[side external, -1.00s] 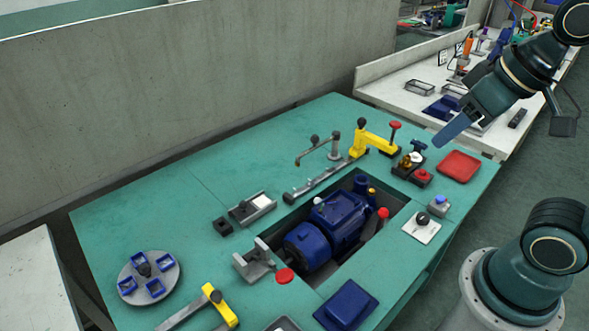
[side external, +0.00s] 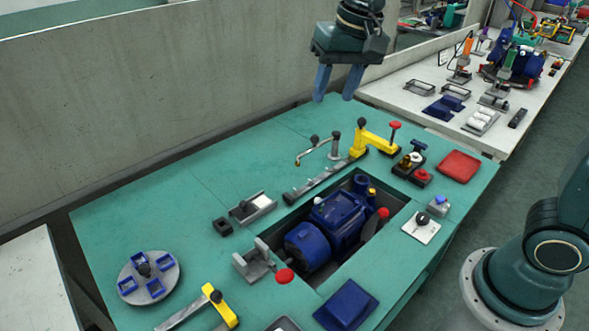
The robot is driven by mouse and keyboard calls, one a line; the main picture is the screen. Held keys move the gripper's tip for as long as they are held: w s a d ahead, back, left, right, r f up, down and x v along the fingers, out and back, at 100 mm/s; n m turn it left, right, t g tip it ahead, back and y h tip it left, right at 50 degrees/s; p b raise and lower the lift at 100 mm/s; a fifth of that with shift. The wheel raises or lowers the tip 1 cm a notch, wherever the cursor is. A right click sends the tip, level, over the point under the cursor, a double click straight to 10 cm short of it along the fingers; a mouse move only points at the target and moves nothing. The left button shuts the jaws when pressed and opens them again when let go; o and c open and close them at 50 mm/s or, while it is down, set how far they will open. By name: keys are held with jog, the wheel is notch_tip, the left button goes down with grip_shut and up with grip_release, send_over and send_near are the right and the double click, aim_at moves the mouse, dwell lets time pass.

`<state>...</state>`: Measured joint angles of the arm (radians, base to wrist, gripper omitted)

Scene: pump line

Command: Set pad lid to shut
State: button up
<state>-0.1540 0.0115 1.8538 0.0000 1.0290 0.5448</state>
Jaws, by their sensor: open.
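My gripper (side external: 334,92) hangs at the back of the green table, fingers pointing down, apart and empty. It is well above the surface, with nothing between the fingers. I cannot tell for sure which part is the pad lid. A red square pad (side external: 459,166) lies flat at the table's right end. A small grey block with a blue top (side external: 439,205) stands in front of it; whether it has an open lid is too small to tell. A dark blue box-like piece (side external: 347,305) lies near the front edge.
A blue pump (side external: 335,218) sits in a recess in the middle. Yellow clamps (side external: 373,140), a bent metal rod on a post (side external: 334,148) and red knobs stand up nearby. A round tray (side external: 172,270) is at the left. A concrete wall (side external: 170,100) runs behind. The left-middle table is clear.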

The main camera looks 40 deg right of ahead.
jog(key=w+a+f+m+g, duration=0.1)
jog(key=w+a+f, duration=0.2)
jog(key=w, duration=0.2)
jog(key=w+a+f+m, duration=0.1)
jog(key=w+a+f, duration=0.2)
jog(key=w, duration=0.2)
jog(key=m+g, duration=0.2)
jog(key=m, duration=0.1)
send_over(243, 202)
notch_tip(243, 202, down, 11)
notch_tip(243, 202, down, 14)
jog(key=shift+r, duration=0.2)
grip_shut()
